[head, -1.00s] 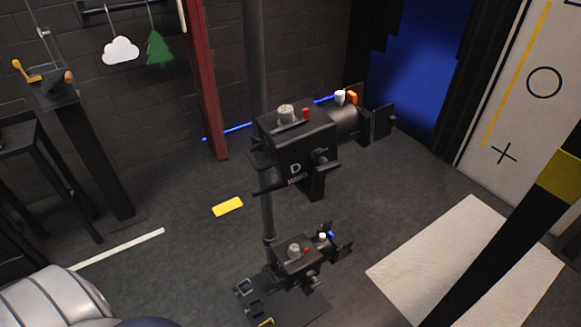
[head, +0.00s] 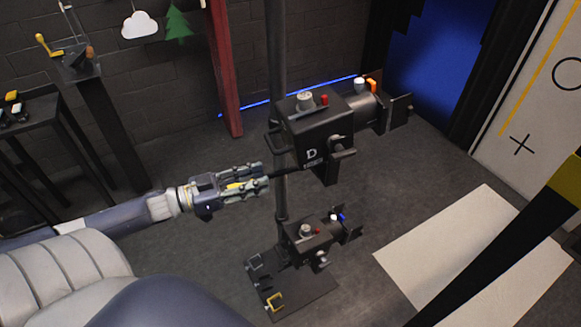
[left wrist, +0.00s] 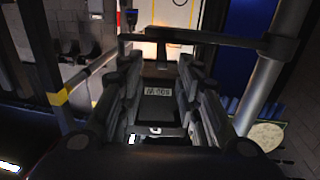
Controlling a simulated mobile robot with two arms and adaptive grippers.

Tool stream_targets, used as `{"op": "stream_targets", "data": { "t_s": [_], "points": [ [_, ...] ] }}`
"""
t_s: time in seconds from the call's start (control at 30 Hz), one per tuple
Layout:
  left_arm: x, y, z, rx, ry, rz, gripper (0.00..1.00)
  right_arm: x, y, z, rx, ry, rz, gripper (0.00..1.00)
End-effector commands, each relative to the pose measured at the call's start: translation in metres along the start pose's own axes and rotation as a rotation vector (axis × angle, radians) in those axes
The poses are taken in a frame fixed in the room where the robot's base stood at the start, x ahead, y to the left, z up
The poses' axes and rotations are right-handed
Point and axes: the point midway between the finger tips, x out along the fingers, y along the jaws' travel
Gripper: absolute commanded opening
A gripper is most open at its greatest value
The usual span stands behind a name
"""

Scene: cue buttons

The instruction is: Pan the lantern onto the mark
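A black lantern (head: 312,132) marked with a D sits on an upright pole, its front turned toward the right. A thin dark handle sticks out of its rear left side. A smaller lantern (head: 308,240) of like shape is lower on the pole. A black cross mark (head: 522,145) and a circle (head: 568,75) are on the white panel at right. My left gripper (head: 264,176) is just left of the upper lantern, near the handle's end. Its fingers are apart with a gap between them in the left wrist view (left wrist: 155,100). My right gripper is not seen.
A black bar with a yellow band (head: 570,185) crosses the right foreground. A red post (head: 225,80) stands behind the pole. A stand with a yellow crank (head: 85,70) is at left. A pale mat (head: 475,255) lies on the floor at right.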

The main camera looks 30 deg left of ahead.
Motion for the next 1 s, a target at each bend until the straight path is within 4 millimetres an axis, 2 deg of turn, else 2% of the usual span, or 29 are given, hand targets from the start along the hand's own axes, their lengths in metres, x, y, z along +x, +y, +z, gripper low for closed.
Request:
{"op": "stream_targets", "data": {
  "t_s": [0.4,0.6,0.8,1.0],
  "points": [
    [0.061,-0.002,-0.003,0.003,0.004,-0.004,0.32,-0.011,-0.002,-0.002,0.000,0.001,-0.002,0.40],
    [0.084,-0.002,-0.001,0.002,0.001,-0.004,0.32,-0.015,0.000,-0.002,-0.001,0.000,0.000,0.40],
    [0.095,-0.001,0.000,0.002,0.000,-0.003,0.32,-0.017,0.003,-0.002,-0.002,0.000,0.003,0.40],
    [0.097,-0.001,0.001,0.002,-0.001,-0.004,0.32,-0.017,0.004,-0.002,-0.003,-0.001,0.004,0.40]
  ]
}}
